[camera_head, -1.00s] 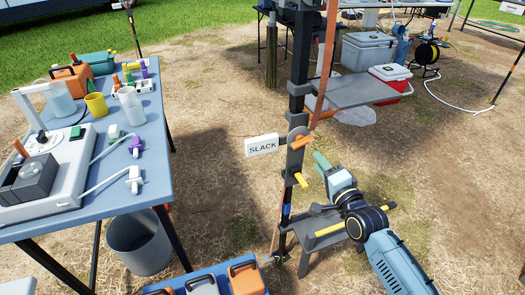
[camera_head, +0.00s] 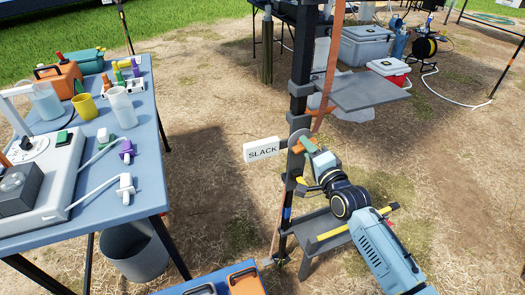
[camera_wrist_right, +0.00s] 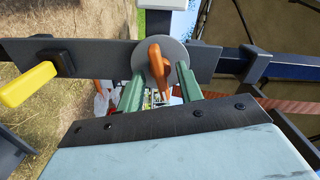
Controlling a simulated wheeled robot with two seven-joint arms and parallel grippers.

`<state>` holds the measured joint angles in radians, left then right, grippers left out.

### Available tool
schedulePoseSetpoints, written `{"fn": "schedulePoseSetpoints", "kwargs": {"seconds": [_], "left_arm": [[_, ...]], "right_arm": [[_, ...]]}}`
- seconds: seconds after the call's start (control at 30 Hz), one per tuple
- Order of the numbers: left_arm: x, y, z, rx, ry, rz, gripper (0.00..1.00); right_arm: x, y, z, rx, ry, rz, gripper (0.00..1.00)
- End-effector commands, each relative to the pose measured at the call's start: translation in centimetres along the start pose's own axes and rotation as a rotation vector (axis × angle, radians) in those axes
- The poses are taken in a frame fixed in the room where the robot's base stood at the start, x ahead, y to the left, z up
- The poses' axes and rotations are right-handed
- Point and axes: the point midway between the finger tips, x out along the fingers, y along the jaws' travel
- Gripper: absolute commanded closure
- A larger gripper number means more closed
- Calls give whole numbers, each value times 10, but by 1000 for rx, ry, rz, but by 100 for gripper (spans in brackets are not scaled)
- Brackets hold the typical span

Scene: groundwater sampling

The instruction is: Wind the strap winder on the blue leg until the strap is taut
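The strap winder is a grey disc (camera_wrist_right: 180,58) with an orange handle (camera_wrist_right: 157,68), mounted on a dark upright leg (camera_head: 300,92) with a small blue band low down. In the head view the disc (camera_head: 296,137) is partly hidden by my right gripper. An orange strap (camera_head: 331,68) runs up from the winder. A white sign (camera_head: 262,149) beside it reads SLACK. My right gripper (camera_wrist_right: 160,88) has its green fingers apart, one on each side of the orange handle; I cannot tell whether they touch it. My left gripper is not in view.
A yellow handle (camera_wrist_right: 28,84) sticks out beside the leg. A grey shelf (camera_head: 368,93) sits above right of the winder, and a low grey step (camera_head: 318,226) below. A blue table (camera_head: 146,182) with sampling gear stands left. Coolers (camera_head: 367,47) stand behind.

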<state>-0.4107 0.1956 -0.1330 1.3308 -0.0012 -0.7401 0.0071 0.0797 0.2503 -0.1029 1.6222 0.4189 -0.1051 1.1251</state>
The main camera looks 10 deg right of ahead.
Motion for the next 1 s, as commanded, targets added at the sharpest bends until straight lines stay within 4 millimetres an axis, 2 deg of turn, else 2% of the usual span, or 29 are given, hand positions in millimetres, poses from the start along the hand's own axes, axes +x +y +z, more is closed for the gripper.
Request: {"fn": "schedulePoseSetpoints", "kwargs": {"seconds": [0.13,0.4,0.57,0.77,1.0], "left_arm": [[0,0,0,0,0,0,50],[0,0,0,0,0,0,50],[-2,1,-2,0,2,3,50],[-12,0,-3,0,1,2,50],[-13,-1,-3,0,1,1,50]], "right_arm": [[0,0,0,0,0,0,66],[0,0,0,0,0,0,100],[0,-1,0,34,0,0,100],[0,-2,0,370,1,0,100],[0,0,0,814,1,-1,100]]}}
